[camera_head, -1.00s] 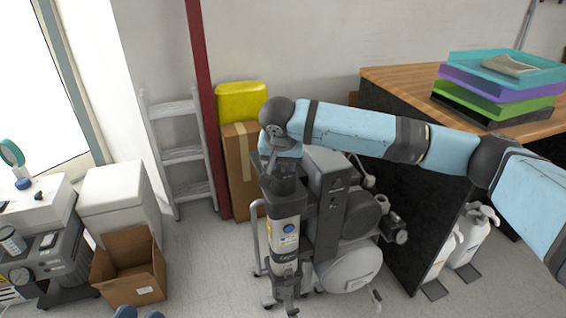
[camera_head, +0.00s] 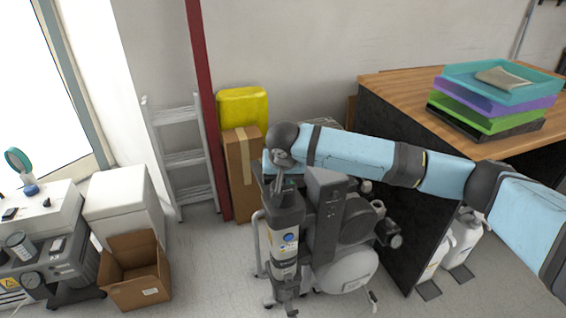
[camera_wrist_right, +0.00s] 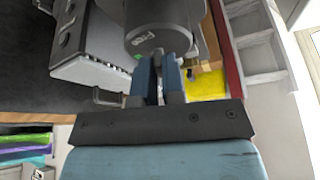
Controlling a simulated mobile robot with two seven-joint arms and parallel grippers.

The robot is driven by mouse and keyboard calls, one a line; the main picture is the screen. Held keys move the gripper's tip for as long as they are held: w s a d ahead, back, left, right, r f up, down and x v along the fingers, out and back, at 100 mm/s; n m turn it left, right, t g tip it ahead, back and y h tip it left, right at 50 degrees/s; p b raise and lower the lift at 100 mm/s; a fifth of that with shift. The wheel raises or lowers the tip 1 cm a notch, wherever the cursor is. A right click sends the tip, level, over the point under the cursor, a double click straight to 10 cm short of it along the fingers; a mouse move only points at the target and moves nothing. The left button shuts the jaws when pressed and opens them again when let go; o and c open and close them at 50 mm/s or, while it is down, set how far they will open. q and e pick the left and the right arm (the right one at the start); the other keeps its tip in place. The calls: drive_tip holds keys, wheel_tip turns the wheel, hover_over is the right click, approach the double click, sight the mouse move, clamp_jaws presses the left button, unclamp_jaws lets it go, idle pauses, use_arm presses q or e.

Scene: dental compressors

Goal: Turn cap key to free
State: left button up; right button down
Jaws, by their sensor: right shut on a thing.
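The compressor unit (camera_head: 340,215) stands on the floor in the middle, with a tall grey cylinder (camera_head: 285,240) at its front bearing a blue round sticker and a label. My right gripper (camera_head: 280,184) points down at the top of this cylinder. In the right wrist view, the two blue fingers of my right gripper (camera_wrist_right: 160,62) meet the edge of the grey cylinder (camera_wrist_right: 160,22), whose round end has a small green mark. They are shut on a small part there, most likely the cap key. The key itself is hidden by the fingers, so its turn position cannot be told. My left gripper is not in view.
A yellow container (camera_head: 243,107) sits on a tall cardboard box (camera_head: 240,165) behind. A red post (camera_head: 207,100) and grey ladder (camera_head: 182,158) stand left of it. A desk (camera_head: 400,90) with stacked trays (camera_head: 495,95) is at right. An open carton (camera_head: 135,275) stands on the left floor.

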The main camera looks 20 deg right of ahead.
drive_tip(key=shift+r+n+p, duration=0.3)
drive_tip(key=shift+r+p, duration=0.15)
drive_tip(key=shift+p, duration=0.4)
drive_tip(key=n+y+p, duration=0.1)
drive_tip(key=n+p, duration=0.1)
drive_tip(key=p, duration=0.3)
drive_tip(key=shift+f+p, duration=0.1)
drive_tip(key=shift+p, duration=0.3)
drive_tip(key=n+p, duration=0.2)
drive_tip(key=p, duration=0.1)
drive_tip(key=shift+d+f+y, duration=0.1)
drive_tip(key=shift+f+y, duration=0.1)
drive_tip(key=shift+y, duration=0.2)
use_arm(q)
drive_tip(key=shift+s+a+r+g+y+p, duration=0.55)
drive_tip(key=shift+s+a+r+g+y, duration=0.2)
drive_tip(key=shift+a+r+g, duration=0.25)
use_arm(e)
drive_tip(key=shift+f, duration=0.1)
drive_tip(key=shift+n, duration=0.4)
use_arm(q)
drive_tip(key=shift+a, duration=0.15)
use_arm(e)
drive_tip(key=shift+f, duration=0.1)
drive_tip(key=c, duration=1.2)
unclamp_jaws()
